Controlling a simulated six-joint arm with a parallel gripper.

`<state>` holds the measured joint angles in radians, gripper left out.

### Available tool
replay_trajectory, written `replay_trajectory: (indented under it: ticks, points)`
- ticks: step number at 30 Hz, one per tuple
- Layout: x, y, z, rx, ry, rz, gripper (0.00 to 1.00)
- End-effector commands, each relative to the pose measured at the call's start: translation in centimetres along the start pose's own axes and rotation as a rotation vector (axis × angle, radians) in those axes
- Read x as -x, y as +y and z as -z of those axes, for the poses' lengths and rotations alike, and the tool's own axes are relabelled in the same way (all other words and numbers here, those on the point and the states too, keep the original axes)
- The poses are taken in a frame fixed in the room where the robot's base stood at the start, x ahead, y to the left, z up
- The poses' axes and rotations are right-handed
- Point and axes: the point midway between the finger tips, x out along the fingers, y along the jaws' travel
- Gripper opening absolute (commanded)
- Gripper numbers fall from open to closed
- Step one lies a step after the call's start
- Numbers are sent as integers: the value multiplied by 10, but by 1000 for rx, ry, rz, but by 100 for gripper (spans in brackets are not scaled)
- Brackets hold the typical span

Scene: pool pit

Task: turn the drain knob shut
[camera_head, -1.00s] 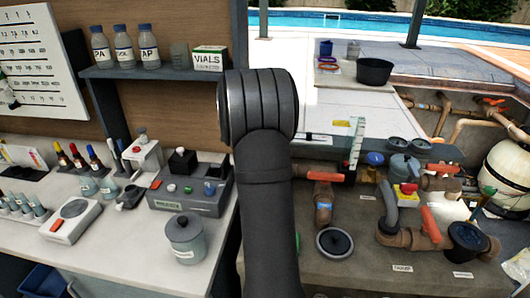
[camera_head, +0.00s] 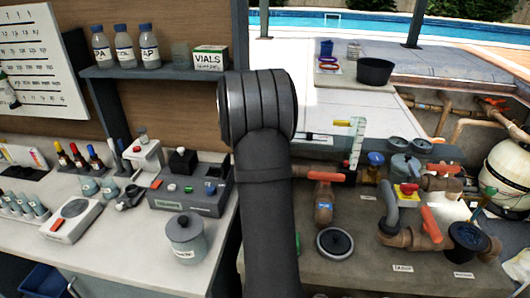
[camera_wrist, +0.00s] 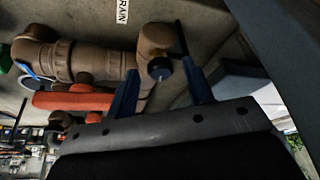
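In the wrist view, the DRAIN label (camera_wrist: 122,11) is on the grey slab at the top. Below it, a brown pipe fitting ends in a dark round knob (camera_wrist: 160,73), with a thin black bar (camera_wrist: 181,38) beside it. My gripper (camera_wrist: 160,66) has two blue fingers spread apart, with the knob showing between their tips. Whether the fingers touch it, I cannot tell. In the head view, my dark arm covers the middle, and my gripper and the drain knob are not visible.
An orange handle (camera_wrist: 75,101) lies left of my fingers in the wrist view. In the head view, pipes with an orange valve handle (camera_head: 326,176), a round dark lid (camera_head: 334,243) and a blue knob (camera_head: 376,158) crowd the slab right of my arm. A grey jar (camera_head: 185,240) stands on the left counter.

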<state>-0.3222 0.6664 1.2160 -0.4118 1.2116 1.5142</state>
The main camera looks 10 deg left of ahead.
Motion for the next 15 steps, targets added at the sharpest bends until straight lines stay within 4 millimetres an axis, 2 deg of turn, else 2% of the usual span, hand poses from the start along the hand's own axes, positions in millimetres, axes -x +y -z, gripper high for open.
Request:
replay_trajectory:
  ticks: [4,7,15]
  points:
    - [5,0,0,0,1,3,47]
    - [18,-1,1,-1,2,4,47]
    - [75,-1,0,0,1,6,47]
